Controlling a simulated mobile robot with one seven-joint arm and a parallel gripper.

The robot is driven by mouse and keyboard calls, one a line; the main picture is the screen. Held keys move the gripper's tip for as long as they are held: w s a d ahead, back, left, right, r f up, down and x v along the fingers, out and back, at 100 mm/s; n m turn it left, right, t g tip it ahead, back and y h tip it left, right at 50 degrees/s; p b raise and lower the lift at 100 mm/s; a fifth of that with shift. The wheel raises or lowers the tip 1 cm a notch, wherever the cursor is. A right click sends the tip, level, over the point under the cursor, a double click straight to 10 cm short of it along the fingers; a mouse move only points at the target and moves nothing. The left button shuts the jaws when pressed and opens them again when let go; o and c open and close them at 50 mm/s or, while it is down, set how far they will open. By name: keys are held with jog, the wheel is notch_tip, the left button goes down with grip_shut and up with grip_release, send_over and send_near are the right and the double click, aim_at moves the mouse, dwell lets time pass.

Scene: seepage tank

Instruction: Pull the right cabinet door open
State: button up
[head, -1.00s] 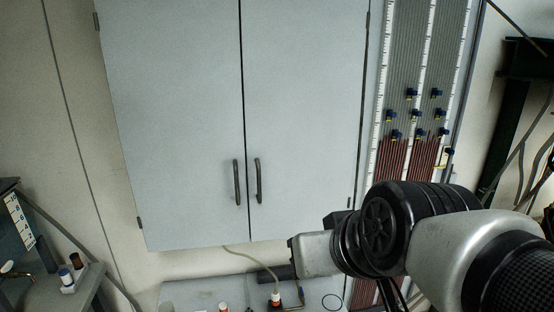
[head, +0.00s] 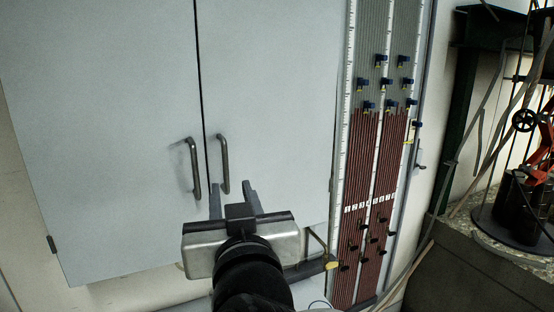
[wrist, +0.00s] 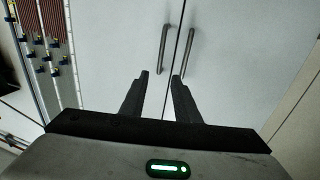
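The right cabinet door (head: 270,90) is pale grey and closed, flush with the left door (head: 110,110). Its dark vertical bar handle (head: 223,163) sits near the seam. My gripper (head: 230,192) is open and empty, below the handle's lower end in the head view. In the wrist view the gripper (wrist: 160,77) shows two parted fingers; the right door's handle (wrist: 164,48) appears just beyond the tips, its lower end lined up with the gap. I cannot tell the remaining depth, and I see no contact.
The left door's handle (head: 193,167) is close beside, across the seam. A manometer panel (head: 375,160) with reddish tubes and blue valves stands right of the cabinet. A bench (head: 480,270) with equipment is at the lower right.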

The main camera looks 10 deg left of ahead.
jog(key=p, duration=0.7)
send_near(225, 160)
jog(key=x, duration=1)
jog(key=shift+w+a, duration=0.1)
jog(key=shift+w, duration=0.25)
jog(key=shift+c, duration=0.2)
grip_shut()
